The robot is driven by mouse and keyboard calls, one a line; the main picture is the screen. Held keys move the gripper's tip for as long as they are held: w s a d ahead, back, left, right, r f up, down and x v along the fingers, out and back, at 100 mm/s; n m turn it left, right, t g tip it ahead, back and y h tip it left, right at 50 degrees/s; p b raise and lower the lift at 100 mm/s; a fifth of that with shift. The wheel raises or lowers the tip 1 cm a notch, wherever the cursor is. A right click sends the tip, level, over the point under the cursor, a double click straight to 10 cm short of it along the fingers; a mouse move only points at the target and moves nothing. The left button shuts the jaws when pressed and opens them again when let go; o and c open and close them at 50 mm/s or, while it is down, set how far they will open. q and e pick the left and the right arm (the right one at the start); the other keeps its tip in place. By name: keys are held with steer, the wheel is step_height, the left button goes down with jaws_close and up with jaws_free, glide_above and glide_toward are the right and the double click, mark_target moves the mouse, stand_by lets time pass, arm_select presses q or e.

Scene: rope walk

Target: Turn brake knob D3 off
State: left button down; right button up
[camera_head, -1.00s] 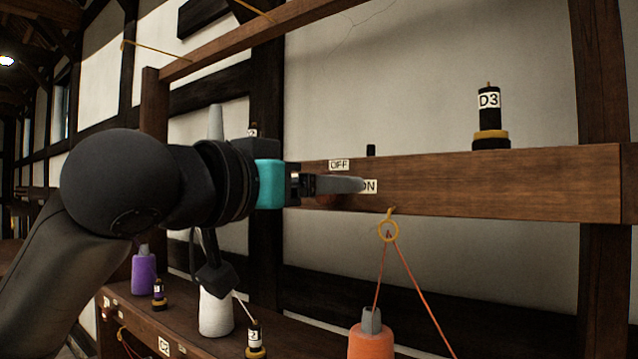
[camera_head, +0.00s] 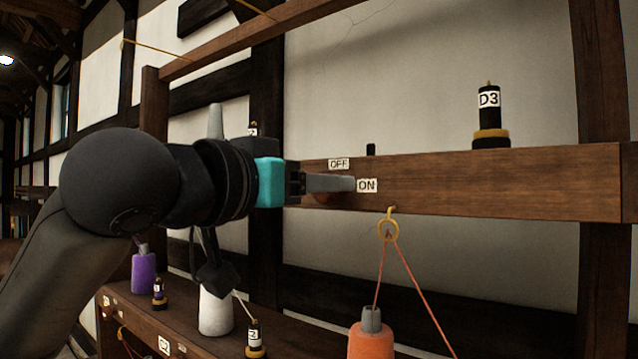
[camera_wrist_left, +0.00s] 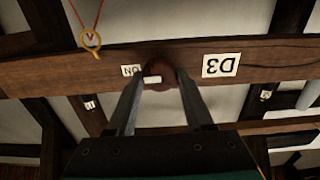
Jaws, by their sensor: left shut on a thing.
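Brake knob D3 is a round, dark red-brown knob (camera_wrist_left: 160,70) on the front of a wooden beam, with a white mark on it pointing towards the ON label (camera_wrist_left: 132,71). A D3 label (camera_wrist_left: 221,65) is on its other side, upside down in the left wrist view. My left gripper (camera_head: 352,184) is shut on the knob, one finger on each side (camera_wrist_left: 158,85). In the head view the finger hides most of the knob; the OFF label (camera_head: 339,164) is above it and the ON label (camera_head: 367,186) to its right. My right gripper is out of view.
A black D3 post (camera_head: 489,115) stands on the beam (camera_head: 500,185). A yellow ring (camera_head: 388,230) hangs below it with orange cord, above an orange bobbin (camera_head: 371,340). A lower rail (camera_head: 190,335) carries purple (camera_head: 144,274) and white (camera_head: 215,312) bobbins.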

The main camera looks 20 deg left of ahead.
arm_select(q)
steer(key=shift+w+a+f+n+p, duration=0.1)
steer(key=shift+n+p, duration=1.7)
steer(key=shift+n, duration=2.65)
steer(key=shift+a+f+n+p, duration=0.1)
steer(key=shift+n+p, duration=1.7)
steer(key=shift+n, duration=2.65)
steer(key=shift+c, duration=1.7)
jaws_free()
